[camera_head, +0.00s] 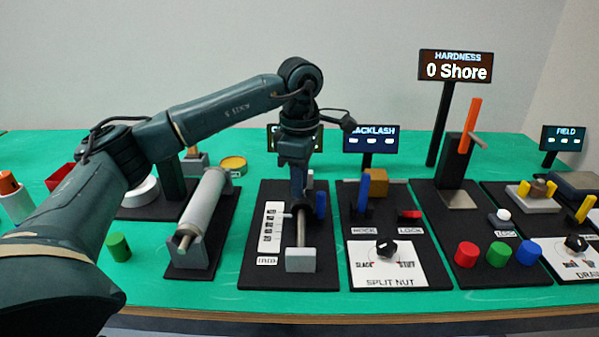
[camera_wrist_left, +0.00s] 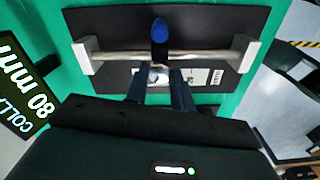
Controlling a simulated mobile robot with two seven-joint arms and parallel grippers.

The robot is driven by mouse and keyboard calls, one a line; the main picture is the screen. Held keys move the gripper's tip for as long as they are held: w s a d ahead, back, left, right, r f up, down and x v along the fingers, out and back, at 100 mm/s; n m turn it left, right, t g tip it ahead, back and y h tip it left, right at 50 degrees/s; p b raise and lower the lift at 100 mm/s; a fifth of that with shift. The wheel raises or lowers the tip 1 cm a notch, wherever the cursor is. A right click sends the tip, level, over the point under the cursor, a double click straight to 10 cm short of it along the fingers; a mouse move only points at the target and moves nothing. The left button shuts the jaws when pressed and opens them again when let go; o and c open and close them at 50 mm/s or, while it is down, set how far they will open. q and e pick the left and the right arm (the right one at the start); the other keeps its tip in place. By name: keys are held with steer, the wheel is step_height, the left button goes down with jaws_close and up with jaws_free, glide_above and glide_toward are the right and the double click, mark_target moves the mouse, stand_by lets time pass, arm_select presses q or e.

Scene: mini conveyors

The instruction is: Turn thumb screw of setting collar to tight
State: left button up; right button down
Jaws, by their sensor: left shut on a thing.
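The setting collar sits on a silver rod (camera_head: 300,230) that runs between two pale end blocks on a black base (camera_head: 260,270). The rod lies crosswise in the left wrist view (camera_wrist_left: 210,55). A blue part (camera_wrist_left: 160,30) sticks out on the far side of the rod there, and right of my gripper in the head view (camera_head: 320,204). My left gripper (camera_head: 298,197) points down over the rod. Its fingers (camera_wrist_left: 159,84) are shut on a small round silver piece (camera_wrist_left: 156,74), which looks like the thumb screw. The fingers and wrist hide most of the collar.
A white mm scale (camera_head: 271,228) lies left of the rod. The collar display (camera_wrist_left: 25,100) reads 80 mm. A grey roller stand (camera_head: 205,210) is to the left and the split nut board (camera_head: 385,265) to the right. A green cylinder (camera_head: 119,247) stands at front left.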

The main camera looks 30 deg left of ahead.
arm_select(q)
steer(key=shift+r+m, duration=0.15)
steer(key=shift+m, duration=0.85)
steer(key=shift+m+p, duration=0.4)
steer(key=shift+m, duration=0.1)
steer(key=shift+d+m, duration=0.1)
steer(key=shift+m, duration=0.8)
steer(key=m+p, duration=0.1)
steer(key=m, duration=0.1)
steer(key=shift+m, duration=2.3)
arm_select(e)
steer(key=shift+w+a+f+g, duration=0.1)
steer(key=shift+w+a+g, duration=0.3)
steer(key=shift+w+a, duration=0.15)
arm_select(q)
steer(key=shift+m, duration=0.3)
arm_select(e)
steer(key=shift+a, duration=0.1)
arm_select(q)
steer(key=o, duration=1)
